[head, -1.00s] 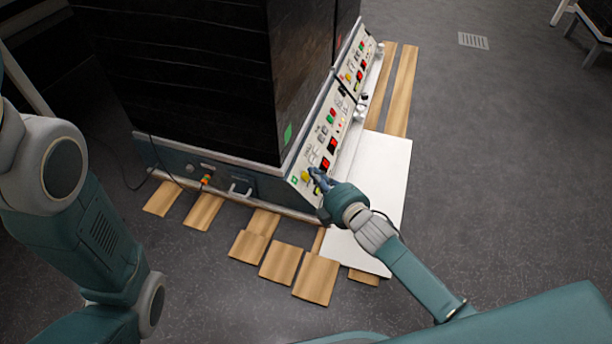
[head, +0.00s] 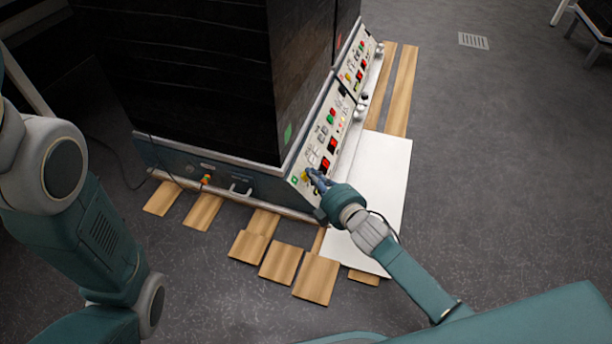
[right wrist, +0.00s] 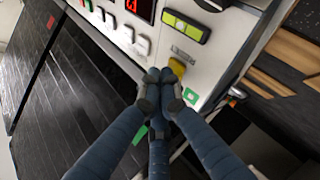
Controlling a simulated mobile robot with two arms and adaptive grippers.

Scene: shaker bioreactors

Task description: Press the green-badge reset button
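The control panel (head: 322,143) of the near unit slopes along the black cabinet (head: 200,75). It has a green badge (head: 294,180) at its near end, with another green badge (head: 288,133) on the cabinet's side. My right gripper (head: 313,174) is at the panel's near end, and its fingers are together in the right wrist view (right wrist: 163,76). Nothing shows between them. A yellow button (right wrist: 180,80) sits just beside the fingertips, partly hidden by them; I cannot tell whether they touch it. Which button is the reset is not legible. My left gripper is out of view.
A second panel (head: 357,66) with a red badge (head: 338,40) continues behind. Red displays (head: 332,146) and several buttons lie close to my fingers. A white board (head: 385,175) and wooden planks (head: 318,278) lie on the floor around the base. Grey floor is clear at right.

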